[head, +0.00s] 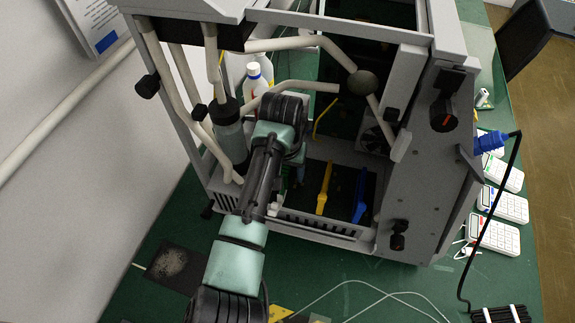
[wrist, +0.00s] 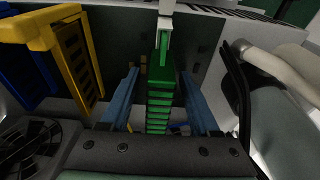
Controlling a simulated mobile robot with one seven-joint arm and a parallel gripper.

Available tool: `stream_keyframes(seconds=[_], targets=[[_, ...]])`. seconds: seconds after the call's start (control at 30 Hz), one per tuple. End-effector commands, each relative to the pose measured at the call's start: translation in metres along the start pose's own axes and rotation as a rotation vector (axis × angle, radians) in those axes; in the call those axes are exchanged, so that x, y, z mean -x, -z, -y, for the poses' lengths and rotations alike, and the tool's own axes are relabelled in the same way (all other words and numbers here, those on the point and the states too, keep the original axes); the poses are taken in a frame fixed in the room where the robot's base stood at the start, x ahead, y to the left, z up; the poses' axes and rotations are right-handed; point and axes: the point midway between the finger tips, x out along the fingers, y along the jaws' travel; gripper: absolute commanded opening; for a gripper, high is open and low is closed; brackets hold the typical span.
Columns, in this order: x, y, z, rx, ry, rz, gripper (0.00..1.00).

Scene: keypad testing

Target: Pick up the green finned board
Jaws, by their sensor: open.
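The green finned board (wrist: 159,100) stands upright in the middle of the wrist view, with a stack of green fins on its near face. A pale piece rises above its top end. My gripper (wrist: 159,75) is open, with one blue finger on each side of the board. Gaps show between the fingers and the board, so they look apart from it. In the head view my arm reaches into the grey machine frame. It hides the board and most of my gripper there.
A yellow board (head: 324,188) and a blue board (head: 359,196) stand right of my arm inside the grey frame (head: 425,170). Pale tubes (head: 300,43) cross above. A grey cylinder (head: 230,135) is close on the left. White keypads (head: 495,237) lie outside, right.

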Motion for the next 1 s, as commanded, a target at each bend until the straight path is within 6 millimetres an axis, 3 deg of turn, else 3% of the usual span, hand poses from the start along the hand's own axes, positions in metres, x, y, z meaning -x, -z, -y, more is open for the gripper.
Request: stream_keyframes(seconds=[0.23, 0.5, 0.6, 1.0], targets=[[-0.0022, 0.0001, -0.0005, -0.001, 0.0, -0.001, 0.62], [-0.0018, 0.0002, -0.0005, -0.001, -0.001, -0.001, 0.14], [-0.0017, 0.0002, -0.0005, 0.0, 0.0, -0.001, 0.0], [-0.0006, 0.0007, -0.0003, -0.001, 0.0, -0.002, 0.0]])
